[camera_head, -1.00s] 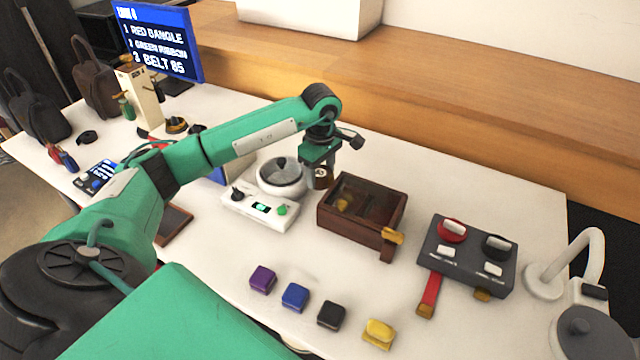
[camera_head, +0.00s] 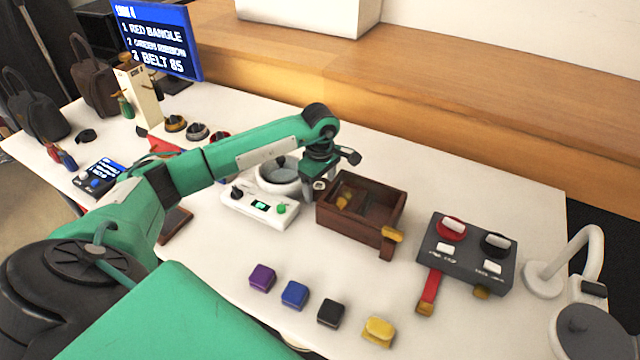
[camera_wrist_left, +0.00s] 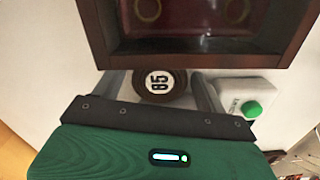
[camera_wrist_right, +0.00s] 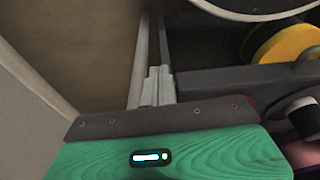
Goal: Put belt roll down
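The belt roll is a small dark brown roll with a white 85 label. It shows between the fingertips of my left gripper in the left wrist view (camera_wrist_left: 160,84) and in the head view (camera_head: 320,185). My left gripper (camera_head: 318,182) has its fingers close against both sides of the roll. The roll is low, at or just above the white table (camera_head: 230,290), beside the left wall of the wooden box (camera_head: 352,222). I cannot tell if it touches the table. In the right wrist view my right gripper (camera_wrist_right: 160,85) has its fingers together, holding nothing.
A white device (camera_head: 260,208) with knobs and a round bowl (camera_head: 283,172) stands left of the roll. A dark grey panel (camera_head: 465,255) lies right of the box. Several coloured blocks, one of them blue (camera_head: 295,294), line the front. A screen (camera_head: 160,42) lists BELT 85.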

